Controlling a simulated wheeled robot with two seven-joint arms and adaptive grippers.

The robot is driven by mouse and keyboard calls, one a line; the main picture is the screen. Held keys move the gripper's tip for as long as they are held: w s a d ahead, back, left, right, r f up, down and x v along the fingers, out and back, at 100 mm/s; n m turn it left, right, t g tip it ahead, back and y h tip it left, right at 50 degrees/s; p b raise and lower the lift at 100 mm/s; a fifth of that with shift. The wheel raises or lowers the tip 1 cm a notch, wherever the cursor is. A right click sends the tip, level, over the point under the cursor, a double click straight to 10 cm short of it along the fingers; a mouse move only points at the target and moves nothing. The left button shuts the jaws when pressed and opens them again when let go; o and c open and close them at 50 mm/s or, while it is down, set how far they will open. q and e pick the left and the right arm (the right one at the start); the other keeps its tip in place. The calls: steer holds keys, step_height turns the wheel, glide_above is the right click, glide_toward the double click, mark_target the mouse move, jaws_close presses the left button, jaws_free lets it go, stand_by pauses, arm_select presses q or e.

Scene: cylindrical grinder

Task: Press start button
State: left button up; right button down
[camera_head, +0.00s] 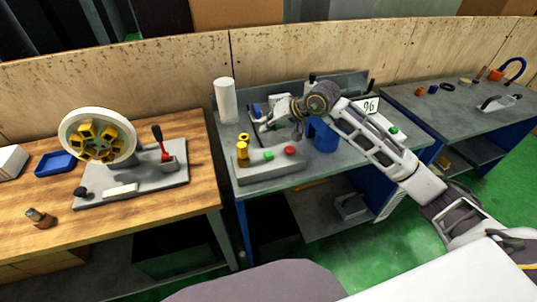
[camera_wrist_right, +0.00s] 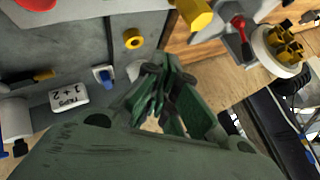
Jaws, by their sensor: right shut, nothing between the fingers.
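The grey control box (camera_head: 270,166) stands at the front of the middle table. It carries a green button (camera_head: 268,155) and a red button (camera_head: 290,150), and nothing touches either of them. The start button has no readable label. In the wrist view the red button (camera_wrist_right: 36,3) is cut by the top edge and the green one is out of frame. My right gripper (camera_head: 264,125) is above the table behind the box, to the left of its wrist. Its fingers also show in the wrist view (camera_wrist_right: 160,95), shut and empty. My left gripper is not in view.
A yellow post (camera_head: 242,151) stands at the box's left end, with a yellow ring (camera_head: 244,137) behind it. A white cylinder (camera_head: 226,101) stands at the back left. A blue container (camera_head: 322,135) is under my right forearm. The left table (camera_head: 185,205) holds a wheel device (camera_head: 98,137).

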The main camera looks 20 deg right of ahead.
steer(key=shift+w+d+f+h, duration=0.15)
steer(key=shift+d+h, duration=0.15)
steer(key=shift+d, duration=0.35)
